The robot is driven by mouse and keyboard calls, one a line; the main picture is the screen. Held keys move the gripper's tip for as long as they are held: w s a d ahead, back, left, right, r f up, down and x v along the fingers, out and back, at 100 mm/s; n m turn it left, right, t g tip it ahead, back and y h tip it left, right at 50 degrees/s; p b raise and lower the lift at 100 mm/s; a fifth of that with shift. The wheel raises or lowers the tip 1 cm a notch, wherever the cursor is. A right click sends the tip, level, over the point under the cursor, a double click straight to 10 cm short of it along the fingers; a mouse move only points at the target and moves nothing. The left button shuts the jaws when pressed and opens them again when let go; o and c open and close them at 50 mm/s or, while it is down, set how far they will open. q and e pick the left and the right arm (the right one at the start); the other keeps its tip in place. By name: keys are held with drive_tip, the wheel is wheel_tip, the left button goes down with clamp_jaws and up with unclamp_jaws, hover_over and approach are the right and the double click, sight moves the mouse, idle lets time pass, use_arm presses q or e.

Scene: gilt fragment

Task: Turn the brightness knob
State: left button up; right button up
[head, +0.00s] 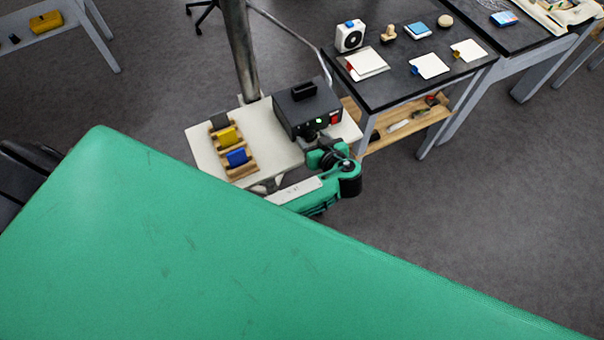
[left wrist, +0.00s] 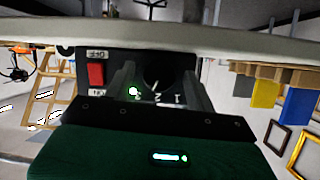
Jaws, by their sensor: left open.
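A black box (head: 305,105) with a top handle stands on a white shelf. Its front panel has a red switch (left wrist: 96,75), a green light (left wrist: 133,91) and a dark round knob (left wrist: 157,73) with a pale pointer line and printed marks beside it. My left gripper (head: 313,139) is at the front panel, partly hiding it in the head view. In the left wrist view the left gripper (left wrist: 160,88) is open, with its fingers on either side of the knob. I cannot tell whether they touch it. My right gripper is not in view.
A wooden rack (head: 242,169) with yellow and blue pieces sits left of the box on the white shelf (head: 205,157). A metal post (head: 241,50) rises behind. A dark table (head: 395,85) with cards and small objects stands at the right.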

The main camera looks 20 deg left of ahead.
use_arm(q)
drive_tip(key=shift+a+r+n+t+p, duration=0.1)
drive_tip(key=shift+r+n+t+p, duration=0.45)
drive_tip(key=shift+p, duration=2)
drive_tip(key=shift+s+d+f+h, duration=0.1)
drive_tip(key=shift+d+f+h, duration=0.15)
drive_tip(key=shift+f, duration=0.2)
drive_tip(key=shift+s+d+n+b, duration=0.25)
drive_tip(key=shift+s+d+b, duration=0.3)
drive_tip(key=shift+s+b, duration=0.15)
drive_tip(key=b+v, duration=0.5)
drive_tip(key=v, duration=0.7)
drive_tip(key=s+a+f+m+g+h+b, duration=0.1)
drive_tip(key=a+f+m+b, duration=0.1)
drive_tip(key=f, duration=0.9)
drive_tip(key=s+a+f+m+g+h+b, duration=0.2)
drive_tip(key=f+m, duration=0.2)
drive_tip(key=f, duration=0.8)
drive_tip(key=s+a+f+m+g+h+b, duration=0.1)
drive_tip(key=f+m, duration=0.3)
drive_tip(key=f, duration=0.8)
drive_tip(key=shift+s+a+g+h+b, duration=0.4)
drive_tip(key=shift+a+g+h+b, duration=0.15)
drive_tip(key=shift+a, duration=0.1)
drive_tip(key=shift+f, duration=0.1)
